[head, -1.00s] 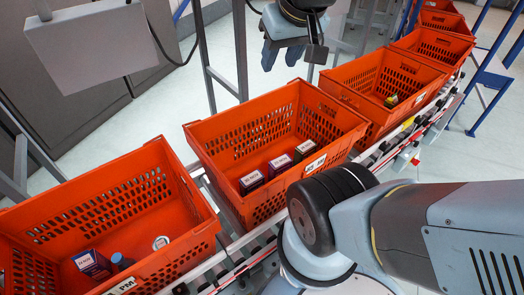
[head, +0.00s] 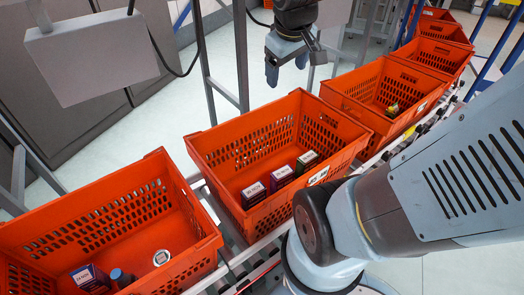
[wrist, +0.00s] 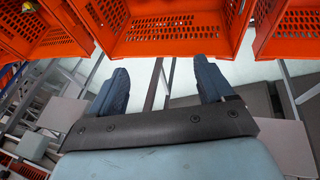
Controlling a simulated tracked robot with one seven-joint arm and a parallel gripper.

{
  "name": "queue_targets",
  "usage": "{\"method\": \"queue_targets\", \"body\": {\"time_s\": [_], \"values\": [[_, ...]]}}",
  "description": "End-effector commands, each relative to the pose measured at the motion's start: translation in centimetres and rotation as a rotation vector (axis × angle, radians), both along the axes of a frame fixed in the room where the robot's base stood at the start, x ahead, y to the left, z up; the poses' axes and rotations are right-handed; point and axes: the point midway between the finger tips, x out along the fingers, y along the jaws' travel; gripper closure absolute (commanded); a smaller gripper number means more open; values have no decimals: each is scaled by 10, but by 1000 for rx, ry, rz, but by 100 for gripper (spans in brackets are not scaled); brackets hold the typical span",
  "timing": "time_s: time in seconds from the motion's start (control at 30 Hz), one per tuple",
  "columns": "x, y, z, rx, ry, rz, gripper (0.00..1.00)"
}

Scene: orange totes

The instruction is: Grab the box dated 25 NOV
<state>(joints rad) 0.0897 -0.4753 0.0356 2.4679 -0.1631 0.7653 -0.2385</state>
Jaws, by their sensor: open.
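Three small boxes with white date labels stand in a row in the middle orange tote (head: 225,145): a dark left box (head: 254,194), a purple-sided middle box (head: 281,178) and a dark right box (head: 307,161). Another labelled box (head: 88,277), dark blue and red, is in the left tote (head: 110,205). The labels are too small to read surely, so I cannot tell which says 25 NOV. My gripper (head: 287,66) is open and empty, above and beyond the middle tote's far rim. In the wrist view its blue fingers (wrist: 160,80) are spread apart with nothing between them.
A blue bottle (head: 121,278) and a round white-topped can (head: 161,258) are also in the left tote. A right tote (head: 350,90) holds a small yellow-and-dark item (head: 392,109). Metal posts (head: 241,60) and a grey panel (head: 95,55) stand behind the totes.

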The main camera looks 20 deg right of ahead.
Motion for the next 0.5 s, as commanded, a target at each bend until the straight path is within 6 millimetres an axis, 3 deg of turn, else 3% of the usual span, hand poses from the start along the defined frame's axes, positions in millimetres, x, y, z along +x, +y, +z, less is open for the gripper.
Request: {"method": "queue_targets", "body": {"time_s": [0.5], "values": [[79, -47, -91, -214, 215, 365, 19]]}}
